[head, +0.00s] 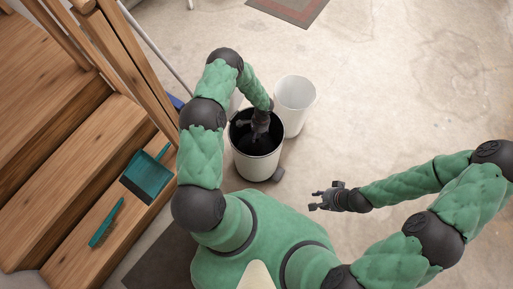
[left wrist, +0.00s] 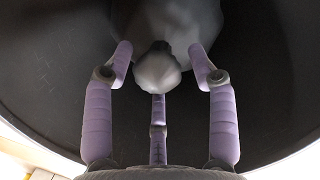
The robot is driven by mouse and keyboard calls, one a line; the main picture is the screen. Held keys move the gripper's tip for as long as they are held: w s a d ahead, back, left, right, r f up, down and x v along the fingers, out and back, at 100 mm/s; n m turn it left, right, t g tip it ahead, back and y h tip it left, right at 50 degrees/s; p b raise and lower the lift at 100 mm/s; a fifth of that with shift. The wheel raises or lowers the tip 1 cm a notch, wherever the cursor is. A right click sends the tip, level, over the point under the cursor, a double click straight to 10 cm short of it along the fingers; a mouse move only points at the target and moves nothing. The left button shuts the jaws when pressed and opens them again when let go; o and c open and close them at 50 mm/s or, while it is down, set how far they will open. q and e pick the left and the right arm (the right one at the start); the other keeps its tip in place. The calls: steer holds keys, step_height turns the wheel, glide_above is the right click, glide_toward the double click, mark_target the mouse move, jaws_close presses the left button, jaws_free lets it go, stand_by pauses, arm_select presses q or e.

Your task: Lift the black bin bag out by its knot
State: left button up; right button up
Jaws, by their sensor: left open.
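The bin bag sits inside a white bin (head: 257,168) with a dark interior. In the left wrist view the bag (left wrist: 185,18) looks grey under the light, and its rounded knot (left wrist: 157,74) sticks out toward my palm. My left gripper (head: 258,136) reaches down into the bin from above. In the left wrist view its three purple fingers are spread open around the knot, two at the sides and one below. I cannot tell whether any finger touches it. In the head view the arm and gripper hide the knot. My right gripper (head: 315,200) is open and empty, right of the bin.
A second white bin (head: 295,92) stands close behind the first, to the right. Wooden stairs (head: 75,165) rise at the left, with a teal dustpan (head: 150,173) and a brush (head: 106,223) on the lower step. The concrete floor at the right is clear.

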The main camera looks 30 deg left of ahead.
mark_target(256, 149)
arm_select(q)
steer(key=f, duration=0.1)
steer(key=f+b, duration=0.1)
steer(key=f, duration=0.2)
steer(key=shift+s+a+b, duration=0.1)
steer(key=shift+s+b, duration=0.15)
steer(key=shift+b, duration=0.05)
steer(key=shift+r, duration=0.1)
steer(key=shift+c, duration=0.2)
jaws_close()
steer(key=shift+w+r, duration=0.1)
